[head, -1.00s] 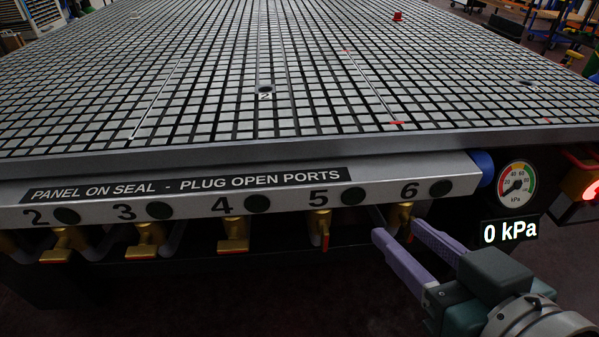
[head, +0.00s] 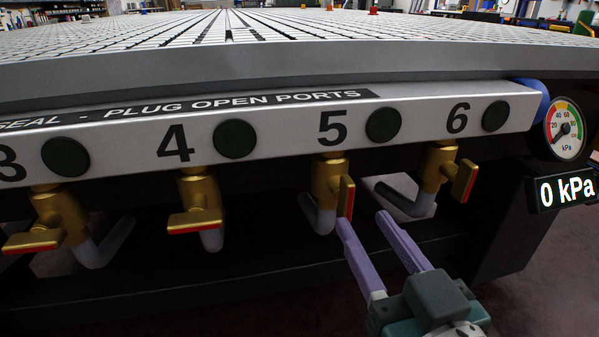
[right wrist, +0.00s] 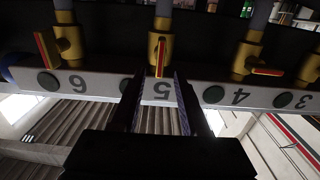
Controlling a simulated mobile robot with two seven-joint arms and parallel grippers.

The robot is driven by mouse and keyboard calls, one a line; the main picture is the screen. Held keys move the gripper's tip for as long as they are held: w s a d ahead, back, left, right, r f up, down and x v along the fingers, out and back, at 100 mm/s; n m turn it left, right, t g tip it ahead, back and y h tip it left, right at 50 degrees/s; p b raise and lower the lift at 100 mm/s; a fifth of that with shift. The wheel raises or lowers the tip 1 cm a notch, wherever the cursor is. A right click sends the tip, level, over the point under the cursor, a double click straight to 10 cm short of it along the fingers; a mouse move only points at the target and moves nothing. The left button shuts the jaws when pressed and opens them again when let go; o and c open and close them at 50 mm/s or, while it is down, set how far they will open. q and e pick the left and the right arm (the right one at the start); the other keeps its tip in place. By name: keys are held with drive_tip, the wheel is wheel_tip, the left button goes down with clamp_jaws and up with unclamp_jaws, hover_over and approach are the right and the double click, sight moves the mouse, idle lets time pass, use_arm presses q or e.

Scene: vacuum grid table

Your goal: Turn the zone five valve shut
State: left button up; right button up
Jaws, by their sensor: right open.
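The zone five valve (head: 327,178) is a brass body under the number 5 on the grey panel. Its red-edged handle (head: 346,197) points down, in line with the body. My right gripper (head: 362,218) is open and empty, just below and to the right of this handle. Its left purple finger overlaps the handle's lower end in the head view; I cannot tell whether they touch. In the right wrist view, which is upside down, the valve's handle (right wrist: 160,58) shows ahead, between the lines of the two fingers (right wrist: 158,80). My left gripper is not in view.
Valve 6 (head: 438,170) also has its handle down. The handles of valve 4 (head: 195,221) and valve 3 (head: 35,241) lie crosswise. The gauge (head: 565,130) has a display (head: 562,190) reading 0 kPa. Grey pipes run below the panel (head: 280,132).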

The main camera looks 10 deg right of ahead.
sight(351, 202)
drive_tip(key=w+b, duration=0.2)
drive_tip(key=w, duration=0.5)
drive_tip(key=shift+a, duration=0.1)
drive_tip(key=shift+c, duration=0.2)
drive_tip(key=c, duration=0.6)
clamp_jaws()
